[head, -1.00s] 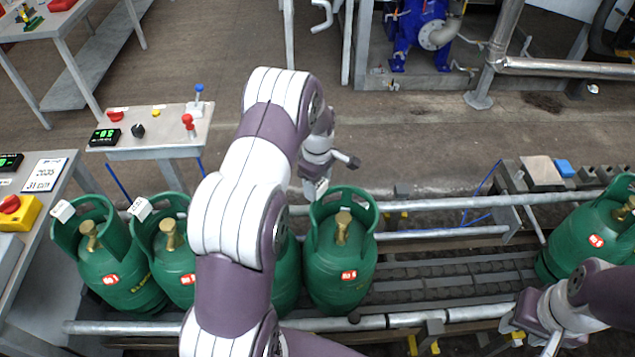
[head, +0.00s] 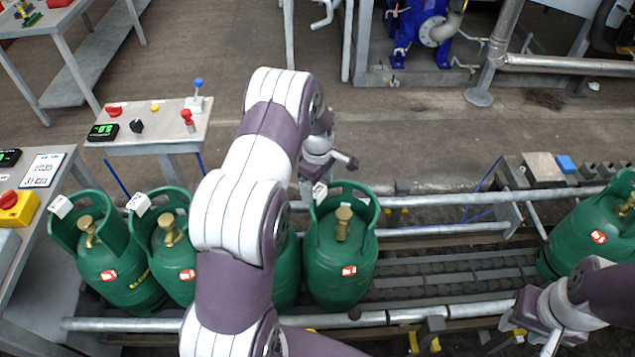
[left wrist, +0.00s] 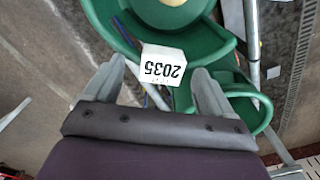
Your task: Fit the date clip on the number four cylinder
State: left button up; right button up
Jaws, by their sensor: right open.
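A green cylinder (head: 342,262) with a brass valve and a red-white label stands on the conveyor just right of my left arm; I cannot read its label. A white date clip (head: 320,192) sits at the left of its collar. In the left wrist view, the clip (left wrist: 162,66) reads 2035, upside down, and rests on the green collar (left wrist: 215,52). My left gripper (left wrist: 160,85) is open, with its fingers apart on either side of the clip; in the head view, the gripper (head: 311,184) is at the collar. My right gripper (head: 527,333) is open at lower right, over the conveyor's near rail.
Two cylinders (head: 118,268) (head: 172,262) with white clips stand at left. Another (head: 288,275) is mostly hidden by my left arm. One more cylinder (head: 600,230) stands far right. The conveyor (head: 450,275) between is clear. A control table (head: 150,125) stands behind.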

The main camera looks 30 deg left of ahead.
aim_at(318, 188)
dwell(0.5)
pick_arm(q)
notch_tip(318, 188, up, 13)
jog(key=b, duration=0.1)
jog(key=shift+f, duration=0.2)
dwell(0.4)
jog(key=s+d+m, duration=0.6)
jog(key=s+m, duration=0.2)
jog(key=s, duration=0.2)
jog(key=s+d+m+t, duration=0.1)
jog(key=s+d+m, duration=0.5)
jog(key=s+m, duration=0.3)
jog(key=shift+s+r, duration=0.15)
jog(key=shift+s, duration=0.25)
